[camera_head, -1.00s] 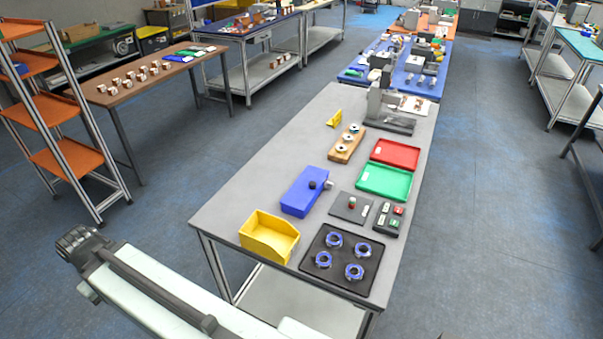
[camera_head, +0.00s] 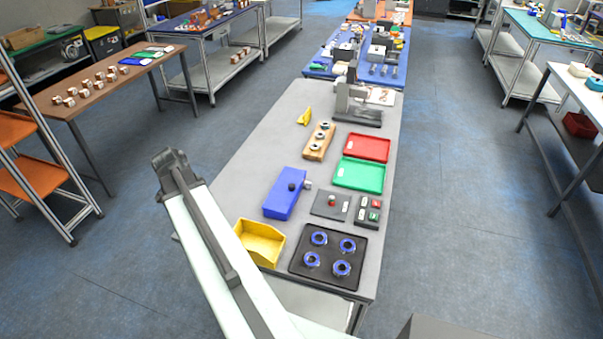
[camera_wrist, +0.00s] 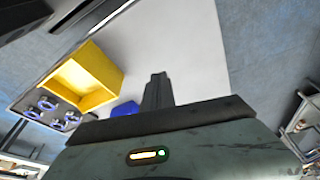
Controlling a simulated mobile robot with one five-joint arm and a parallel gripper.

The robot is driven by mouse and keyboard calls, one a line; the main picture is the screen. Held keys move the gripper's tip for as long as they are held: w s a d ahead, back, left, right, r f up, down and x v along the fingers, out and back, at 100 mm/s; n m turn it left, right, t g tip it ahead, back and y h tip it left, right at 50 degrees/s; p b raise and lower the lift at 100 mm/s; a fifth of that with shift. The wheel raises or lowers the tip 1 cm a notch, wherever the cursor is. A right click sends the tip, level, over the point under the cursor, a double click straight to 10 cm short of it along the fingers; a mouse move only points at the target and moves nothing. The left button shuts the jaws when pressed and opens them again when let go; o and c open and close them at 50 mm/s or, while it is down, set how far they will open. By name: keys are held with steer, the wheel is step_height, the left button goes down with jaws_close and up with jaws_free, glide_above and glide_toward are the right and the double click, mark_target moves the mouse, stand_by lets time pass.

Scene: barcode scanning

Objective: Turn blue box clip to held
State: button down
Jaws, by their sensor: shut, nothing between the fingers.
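The blue box (camera_head: 283,200) sits on the grey table behind the yellow bin. A black knob (camera_head: 292,187) is on its top, and a small light grey part (camera_head: 308,184) sticks out at its right end. I cannot tell which of these is the clip, or its setting. In the wrist view only a corner of the blue box (camera_wrist: 126,108) shows, left of my gripper and partly hidden. My gripper (camera_wrist: 157,78) is shut and empty, seen against the pale tabletop, apart from the box in that picture.
The yellow bin (camera_head: 245,227) stands in front of the box. A black tray (camera_head: 330,274) with blue rings lies to its right. A grey plate with a red knob (camera_head: 331,202), a button panel (camera_head: 368,212) and a green tray (camera_head: 360,174) are right of the box. The table's left side is clear.

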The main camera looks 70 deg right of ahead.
steer(key=s+d+r+m+g+p, duration=0.2)
steer(key=s+d+r+m, duration=0.2)
steer(key=s+d+m, duration=0.75)
steer(key=m+h+b, duration=0.1)
steer(key=m+b, duration=0.2)
steer(key=b, duration=0.6)
glide_above(310, 186)
steer(key=w+a, duration=0.2)
steer(key=a, duration=0.3)
steer(key=shift+n+g, duration=0.25)
steer(key=shift+g, duration=0.05)
steer(key=f, duration=0.8)
steer(key=shift+s+a, duration=0.15)
steer(key=shift+s, duration=0.1)
steer(key=d, duration=0.1)
steer(key=d+f+b, duration=0.1)
steer(key=shift+d+f, duration=0.15)
steer(key=shift+d, duration=0.2)
steer(key=shift+d+f+b, duration=0.15)
steer(key=shift+d+b, duration=0.15)
steer(key=shift+d, duration=0.1)
